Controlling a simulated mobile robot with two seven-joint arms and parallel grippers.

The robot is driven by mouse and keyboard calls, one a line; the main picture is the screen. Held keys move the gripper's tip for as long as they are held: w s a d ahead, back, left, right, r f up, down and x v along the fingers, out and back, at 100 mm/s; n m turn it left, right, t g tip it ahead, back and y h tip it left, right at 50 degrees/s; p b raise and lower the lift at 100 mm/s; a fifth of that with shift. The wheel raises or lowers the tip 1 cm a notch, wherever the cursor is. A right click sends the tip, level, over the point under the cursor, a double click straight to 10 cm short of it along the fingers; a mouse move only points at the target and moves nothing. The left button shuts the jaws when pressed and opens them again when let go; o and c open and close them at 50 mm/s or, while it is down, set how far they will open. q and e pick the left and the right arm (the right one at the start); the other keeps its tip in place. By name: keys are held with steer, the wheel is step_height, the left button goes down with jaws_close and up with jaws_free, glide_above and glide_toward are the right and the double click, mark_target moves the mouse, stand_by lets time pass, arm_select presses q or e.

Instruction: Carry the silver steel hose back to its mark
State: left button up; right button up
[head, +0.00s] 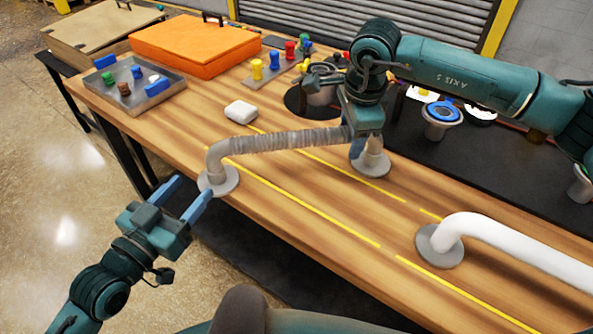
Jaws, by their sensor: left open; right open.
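The silver steel hose (290,139) lies on the wooden table as a ribbed tube bent down at both ends. Its left round flange (224,184) rests near the table's front edge, and its right flange (372,166) rests further back. My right gripper (360,148) is open and points down at the hose's right end. It partly hides that end, and I cannot tell whether its fingers are around or beside the tube. My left gripper (191,190) is open and empty, in front of the table edge by the left flange. Yellow lines (310,209) run along the table.
A white hose (510,241) with a round flange lies at the right. A white block (241,111) sits behind the silver hose. An orange case (190,43), a grey tray (110,97) with small parts and a plate of coloured knobs (265,76) stand further back.

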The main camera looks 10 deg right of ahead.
steer(key=shift+r, duration=0.15)
arm_select(q)
steer(key=v, duration=0.3)
steer(key=shift+s+a, duration=0.1)
steer(key=shift+s, duration=0.1)
arm_select(e)
step_height(320, 180, up, 12)
steer(key=s, duration=0.2)
steer(key=shift+s+f, duration=0.2)
steer(key=shift+f, duration=0.05)
